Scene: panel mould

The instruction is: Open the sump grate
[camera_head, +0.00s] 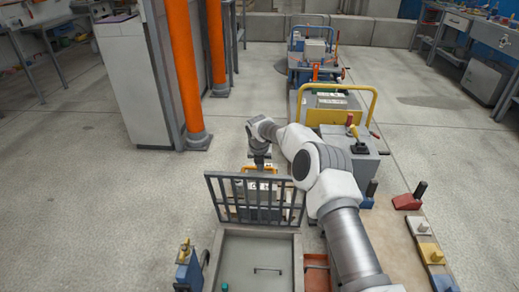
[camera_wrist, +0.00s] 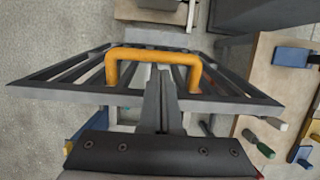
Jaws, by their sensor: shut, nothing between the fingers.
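The sump grate (camera_head: 235,197), a dark barred panel, stands raised and nearly upright at the far edge of the grey sump (camera_head: 233,254). The sump's top is uncovered, with a thin handle-like bar and a small teal item inside. The grate's orange handle (camera_head: 262,170) shows at its top; in the wrist view the handle (camera_wrist: 125,54) arches across the bars. My gripper (camera_head: 260,164) is at the grate's far side, by the handle. In the wrist view my gripper (camera_wrist: 162,75) is shut and empty, its tips between the handle's legs. I cannot tell whether they touch the grate.
A blue device (camera_head: 188,268) stands left of the sump. A grey box with a joystick (camera_head: 357,143) and a yellow-railed cart (camera_head: 335,104) stand beyond, to the right. Orange posts (camera_head: 178,65) rise at left. Coloured blocks (camera_head: 407,202) lie at right. The floor at left is clear.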

